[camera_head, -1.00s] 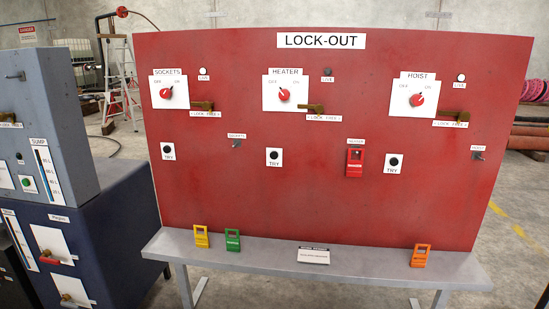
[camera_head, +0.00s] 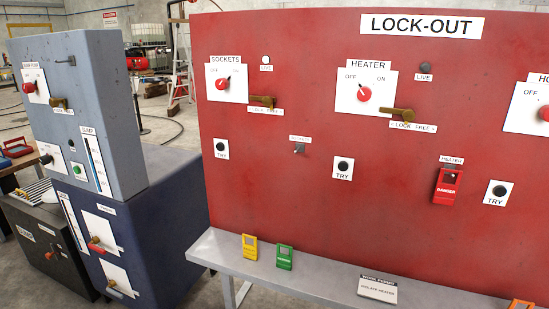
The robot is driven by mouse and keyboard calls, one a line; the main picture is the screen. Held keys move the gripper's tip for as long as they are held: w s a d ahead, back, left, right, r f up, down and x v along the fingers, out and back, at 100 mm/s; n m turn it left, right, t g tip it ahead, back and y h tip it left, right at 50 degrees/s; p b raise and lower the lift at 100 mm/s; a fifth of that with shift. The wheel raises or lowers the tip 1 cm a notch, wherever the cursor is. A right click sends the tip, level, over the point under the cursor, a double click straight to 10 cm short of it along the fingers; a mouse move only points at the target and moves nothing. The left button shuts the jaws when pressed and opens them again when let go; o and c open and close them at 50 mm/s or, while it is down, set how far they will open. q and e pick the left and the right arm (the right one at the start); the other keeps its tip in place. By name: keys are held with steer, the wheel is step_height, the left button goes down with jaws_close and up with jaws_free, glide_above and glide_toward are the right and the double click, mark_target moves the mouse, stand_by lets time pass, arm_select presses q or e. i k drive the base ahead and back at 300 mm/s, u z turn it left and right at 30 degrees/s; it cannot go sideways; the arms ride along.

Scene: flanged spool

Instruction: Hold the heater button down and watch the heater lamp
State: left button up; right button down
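The heater section is on the red LOCK-OUT panel (camera_head: 300,135). Its round black TRY button (camera_head: 343,166) sits on a white plate below the heater switch. The heater lamp (camera_head: 426,67), labelled LIVE, is dark grey, unlike the white sockets lamp (camera_head: 266,60). The red heater switch knob (camera_head: 364,94) has its pointer tilted up-left toward OFF. A brass lock piece (camera_head: 397,115) is beside it, above a label reading LOCK FREE. Neither of my grippers is in view, and nothing touches the button.
A red DANGER tag (camera_head: 446,186) hangs under a HEATER label. A grey shelf (camera_head: 325,281) below the panel holds a yellow tag (camera_head: 250,247), a green tag (camera_head: 285,257), a card (camera_head: 378,288) and a partly cut-off orange tag. Blue-grey cabinets (camera_head: 85,110) stand at left.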

mark_target(342, 166)
steer(key=u, duration=0.2)
steer(key=i, duration=1.1)
steer(key=z, duration=0.3)
